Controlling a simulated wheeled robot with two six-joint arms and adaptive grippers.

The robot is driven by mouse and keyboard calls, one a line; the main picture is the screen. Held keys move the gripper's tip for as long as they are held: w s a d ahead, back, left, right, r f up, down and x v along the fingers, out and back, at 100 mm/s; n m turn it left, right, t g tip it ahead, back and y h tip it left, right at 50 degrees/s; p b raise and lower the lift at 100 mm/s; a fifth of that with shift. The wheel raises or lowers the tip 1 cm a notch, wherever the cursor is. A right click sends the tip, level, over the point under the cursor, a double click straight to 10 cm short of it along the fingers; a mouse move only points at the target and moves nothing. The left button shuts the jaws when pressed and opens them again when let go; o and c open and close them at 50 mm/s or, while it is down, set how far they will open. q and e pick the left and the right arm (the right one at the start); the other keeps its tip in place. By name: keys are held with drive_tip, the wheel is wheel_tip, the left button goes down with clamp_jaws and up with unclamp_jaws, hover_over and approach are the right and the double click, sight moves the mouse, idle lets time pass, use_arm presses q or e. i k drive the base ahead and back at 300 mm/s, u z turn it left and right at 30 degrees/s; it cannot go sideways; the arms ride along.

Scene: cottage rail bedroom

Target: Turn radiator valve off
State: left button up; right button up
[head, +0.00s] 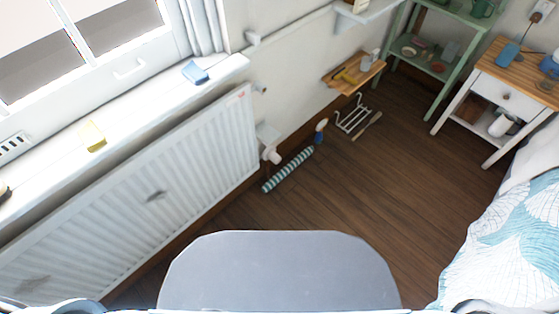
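The white panel radiator (130,200) runs along the wall under the window sill at the left. A small white valve knob (272,156) sticks out near the floor at the radiator's right end, low on the wall. Its markings are too small to read, so I cannot tell its setting. Neither of my grippers shows in the head view; only parts of my own body show along the bottom edge.
A striped roll (288,169) lies on the floor beside the valve. A white rack (352,115) stands further right. The window sill (140,110) holds a blue and a yellow item. A bed (510,235) is at the right. The wooden floor (370,190) between is clear.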

sight(273, 156)
drive_tip(key=z, duration=0.9)
drive_tip(key=i, duration=2.95)
drive_tip(key=u, duration=2.35)
